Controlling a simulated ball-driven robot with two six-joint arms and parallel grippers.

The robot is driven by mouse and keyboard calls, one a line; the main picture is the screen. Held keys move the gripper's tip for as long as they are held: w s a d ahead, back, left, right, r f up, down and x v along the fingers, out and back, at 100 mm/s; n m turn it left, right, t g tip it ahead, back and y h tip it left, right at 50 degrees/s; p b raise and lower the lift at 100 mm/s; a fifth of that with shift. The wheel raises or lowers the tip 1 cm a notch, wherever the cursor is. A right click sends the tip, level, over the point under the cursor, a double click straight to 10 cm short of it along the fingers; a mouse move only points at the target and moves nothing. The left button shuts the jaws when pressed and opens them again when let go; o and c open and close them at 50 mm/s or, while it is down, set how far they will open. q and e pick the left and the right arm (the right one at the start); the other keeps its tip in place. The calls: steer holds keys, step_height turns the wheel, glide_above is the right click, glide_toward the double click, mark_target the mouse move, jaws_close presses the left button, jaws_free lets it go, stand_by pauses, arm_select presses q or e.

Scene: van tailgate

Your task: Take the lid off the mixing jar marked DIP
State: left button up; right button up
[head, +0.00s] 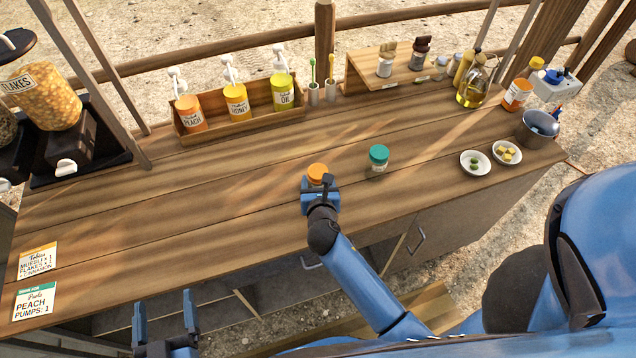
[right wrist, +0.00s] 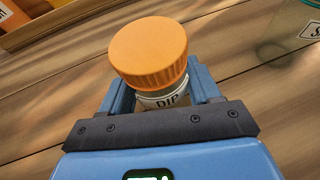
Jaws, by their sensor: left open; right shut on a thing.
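The mixing jar marked DIP (right wrist: 165,98) shows in the right wrist view, its label facing the gripper. Its ribbed orange lid (right wrist: 150,50) sits on top; the lid also shows in the head view (head: 317,172). My right gripper (head: 320,194) is shut on the jar below the lid, with one blue finger on each side. The fingers hide part of the jar, and I cannot tell whether its base touches the counter. My left gripper (head: 165,316) is open and empty at the lower left, off the counter's front edge, well away from the jar.
A teal-lidded jar (head: 378,155) stands close by on the right of the wooden counter (head: 150,210). A rack (head: 205,131) with pump bottles stands behind. Two small bowls (head: 475,163) (head: 507,153) and a metal pot (head: 538,128) are at the right. The counter's left middle is clear.

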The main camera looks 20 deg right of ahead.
steer(key=shift+r, duration=0.1)
step_height(320, 180, up, 20)
steer(key=p, duration=0.2)
stand_by(0.5)
